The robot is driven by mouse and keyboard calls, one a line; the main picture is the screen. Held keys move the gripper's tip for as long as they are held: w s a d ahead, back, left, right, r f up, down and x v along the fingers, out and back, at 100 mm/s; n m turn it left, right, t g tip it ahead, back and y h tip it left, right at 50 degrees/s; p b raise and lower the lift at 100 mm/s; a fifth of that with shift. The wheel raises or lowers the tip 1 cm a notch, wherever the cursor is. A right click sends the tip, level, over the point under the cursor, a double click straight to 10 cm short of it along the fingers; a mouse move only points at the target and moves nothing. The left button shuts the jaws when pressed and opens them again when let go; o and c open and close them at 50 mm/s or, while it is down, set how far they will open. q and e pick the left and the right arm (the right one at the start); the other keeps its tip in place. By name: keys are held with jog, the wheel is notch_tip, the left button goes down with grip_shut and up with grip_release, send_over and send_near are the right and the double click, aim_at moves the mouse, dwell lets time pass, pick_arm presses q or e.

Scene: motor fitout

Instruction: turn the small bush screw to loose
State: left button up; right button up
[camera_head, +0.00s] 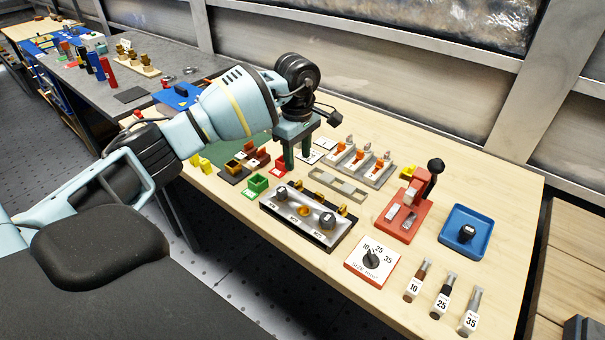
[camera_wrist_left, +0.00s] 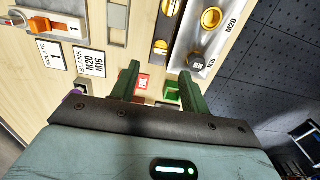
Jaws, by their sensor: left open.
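A silver plate on a dark base (camera_head: 290,225) stands at the table's front edge with sockets labelled M16, M20 and a third size. A small black knob (camera_head: 281,192) sits at its M16 end, probably the small bush screw; it also shows in the left wrist view (camera_wrist_left: 195,61), beside the M16 label. A gold ring (camera_head: 303,210) is in the M20 place, and another black knob (camera_head: 327,220) is at the far end. My left gripper (camera_head: 297,158) points down, open and empty, behind the plate and apart from the knob. Its green fingers show in the left wrist view (camera_wrist_left: 159,75).
Green (camera_head: 258,183) and red (camera_head: 280,165) small boxes lie near the gripper. A rack with orange levers (camera_head: 360,160) stands behind. A red lever press (camera_head: 405,210), a dial card (camera_head: 372,262) and a blue tray (camera_head: 450,240) are to the right.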

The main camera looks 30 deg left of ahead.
aim_at(298, 182)
pick_arm(q)
jog(key=shift+s+f, duration=0.1)
jog(key=shift+f, duration=0.2)
jog(key=shift+d+f, duration=0.1)
jog(key=shift+f, duration=3.5)
jog(key=shift+c, duration=0.3)
jog(key=c, duration=0.9)
